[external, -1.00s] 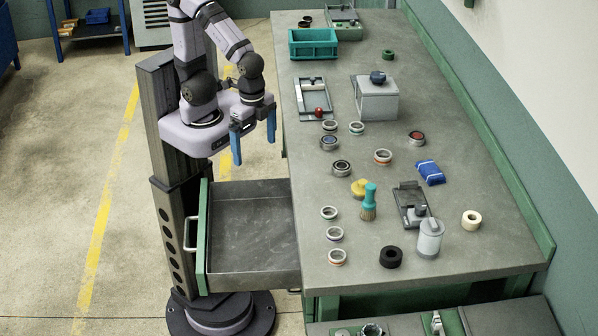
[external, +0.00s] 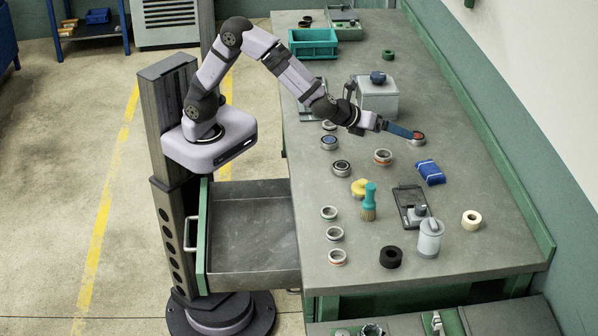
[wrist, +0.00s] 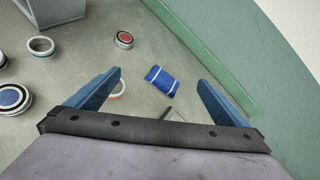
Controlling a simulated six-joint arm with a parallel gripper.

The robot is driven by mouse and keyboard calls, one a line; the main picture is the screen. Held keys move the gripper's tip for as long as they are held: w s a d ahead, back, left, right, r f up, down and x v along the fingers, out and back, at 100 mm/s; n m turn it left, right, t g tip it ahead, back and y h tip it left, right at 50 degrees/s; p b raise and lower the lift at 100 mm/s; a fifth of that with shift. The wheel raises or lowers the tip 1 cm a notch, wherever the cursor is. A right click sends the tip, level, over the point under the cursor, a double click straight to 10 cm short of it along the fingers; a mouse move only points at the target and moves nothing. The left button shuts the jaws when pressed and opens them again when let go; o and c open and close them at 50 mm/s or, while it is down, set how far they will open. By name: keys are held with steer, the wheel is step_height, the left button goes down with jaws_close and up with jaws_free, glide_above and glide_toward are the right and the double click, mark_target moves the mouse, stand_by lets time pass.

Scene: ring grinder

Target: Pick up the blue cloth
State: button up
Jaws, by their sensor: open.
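The blue cloth (external: 430,172) lies folded on the right part of the bench, with pale stripes across it. It also shows in the wrist view (wrist: 162,81), between my two fingers and beyond their tips. My gripper (external: 408,132) is open and empty, above the bench, to the upper left of the cloth in the external view. In the wrist view its two blue fingers (wrist: 160,82) stand wide apart. Nothing touches the cloth.
A ring with a red centre (external: 416,138) lies near my fingers, and an orange-banded ring (external: 383,157) lies left of the cloth. A grey box (external: 378,100) stands behind. A dark fixture (external: 410,205), white canister (external: 430,238) and brush (external: 369,203) stand in front. The drawer (external: 250,240) is open.

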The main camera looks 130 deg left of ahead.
steer(key=w+a+f+m+t+b, duration=0.1)
steer(key=w+a+f+m+t, duration=0.2)
steer(key=w+m, duration=0.4)
glide_toward(430, 169)
steer(key=shift+w+a+f+n+y, duration=0.3)
steer(key=shift+w+a+f+y, duration=0.15)
steer(key=shift+w+a, duration=0.2)
steer(key=shift+w+a+f+g+p, duration=0.15)
steer(key=shift+w+a+f+p, duration=0.2)
steer(key=shift+a, duration=0.25)
steer(key=shift+w+a+f+g+p, duration=0.2)
steer(key=shift+w+a+p, duration=0.25)
steer(key=shift+a, duration=0.15)
steer(key=shift+p+x, duration=0.9)
steer(key=shift+x, duration=1.2)
steer(key=shift+f, duration=0.1)
steer(key=c, duration=0.9)
step_height(430, 169, up, 10)
steer(key=shift+b, duration=1.05)
